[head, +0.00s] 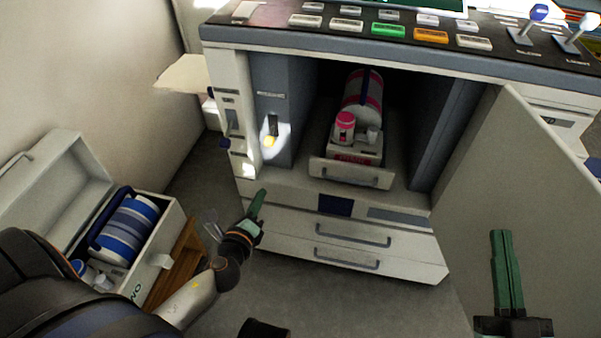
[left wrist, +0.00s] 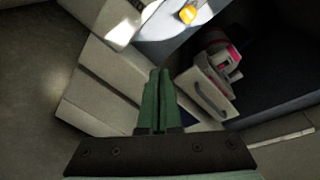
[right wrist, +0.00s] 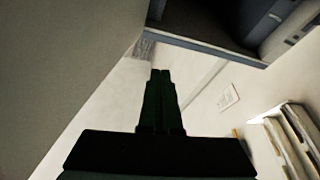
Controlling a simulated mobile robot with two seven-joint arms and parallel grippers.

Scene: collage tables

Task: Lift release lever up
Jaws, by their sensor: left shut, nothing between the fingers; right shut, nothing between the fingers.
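A small lever with a yellow tip (head: 270,141) sits on the grey inner wall at the left of the open compartment, in a bright patch of light. The yellow tip also shows at the top of the left wrist view (left wrist: 188,14). My left gripper (head: 260,198) is shut and empty, below the lever and apart from it, in front of the cabinet. My right gripper (head: 501,236) is shut and empty at the lower right, in front of the open door and far from the lever.
A pink and grey canister (head: 362,97) lies on a pulled-out tray (head: 350,174) in the compartment. The open cabinet door (head: 520,160) stands at the right. Drawers (head: 350,242) are below. An open case (head: 170,225) with a blue-striped canister (head: 128,228) is at the left.

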